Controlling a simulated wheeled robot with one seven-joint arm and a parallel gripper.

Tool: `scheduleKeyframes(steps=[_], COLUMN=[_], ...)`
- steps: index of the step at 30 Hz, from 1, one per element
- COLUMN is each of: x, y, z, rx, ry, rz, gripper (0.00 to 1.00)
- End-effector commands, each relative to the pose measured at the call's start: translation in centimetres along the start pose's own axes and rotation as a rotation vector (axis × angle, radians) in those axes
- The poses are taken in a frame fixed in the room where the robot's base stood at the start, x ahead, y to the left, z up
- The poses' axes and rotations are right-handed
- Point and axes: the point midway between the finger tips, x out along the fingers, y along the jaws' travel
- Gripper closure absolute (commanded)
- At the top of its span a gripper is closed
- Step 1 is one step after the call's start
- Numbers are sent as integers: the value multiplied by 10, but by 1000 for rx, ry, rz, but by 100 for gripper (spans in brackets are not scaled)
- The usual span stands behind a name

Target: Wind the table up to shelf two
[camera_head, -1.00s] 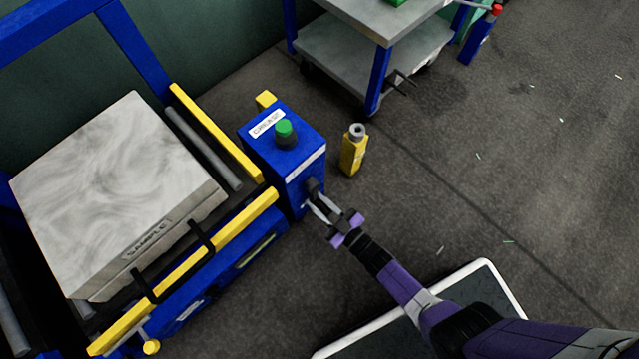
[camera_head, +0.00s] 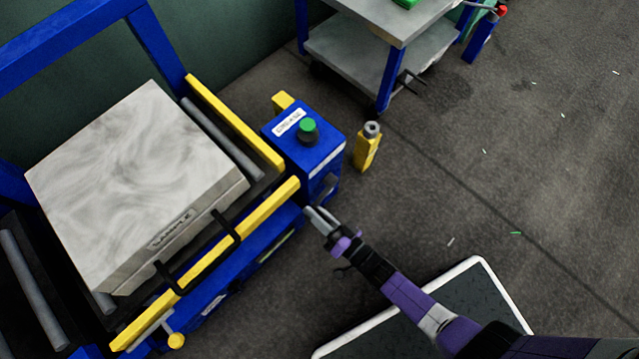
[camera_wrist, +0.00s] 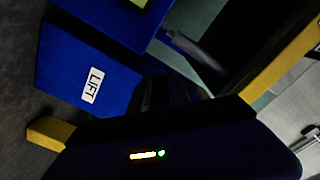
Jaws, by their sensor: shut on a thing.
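The lift table shows in the head view as a blue frame with yellow rails (camera_head: 232,235) and rollers. A marbled grey slab (camera_head: 135,175) marked SAMPLE lies on it. A blue box (camera_head: 318,160) with a green button (camera_head: 308,130) stands at its right end. A dark crank piece (camera_head: 326,187) sticks out of the box's front. My gripper (camera_head: 317,217) is below it, shut on what seems to be the crank's handle, mostly hidden by the fingers. In the wrist view a LIFT label (camera_wrist: 92,85) shows on a blue face; the grip itself is dark. Shelf two cannot be made out.
A yellow bottle-like object (camera_head: 367,150) stands on the floor right of the box. A grey-topped trolley (camera_head: 385,20) with blue legs is at the back. A dark, white-edged platform (camera_head: 455,300) lies below my arm. Open floor extends to the right.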

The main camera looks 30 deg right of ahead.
Motion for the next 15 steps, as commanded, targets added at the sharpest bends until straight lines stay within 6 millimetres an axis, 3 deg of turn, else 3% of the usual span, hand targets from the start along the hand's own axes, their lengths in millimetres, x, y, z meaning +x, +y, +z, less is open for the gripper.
scheduleKeyframes(steps=[1, 3, 15], x=[-3, -3, -1], y=[-12, -19, -46], z=[0, -2, -17], rx=[39, 105, 432], ry=[-9, -9, -6], rz=[-16, -16, -16], gripper=[100, 100, 100])
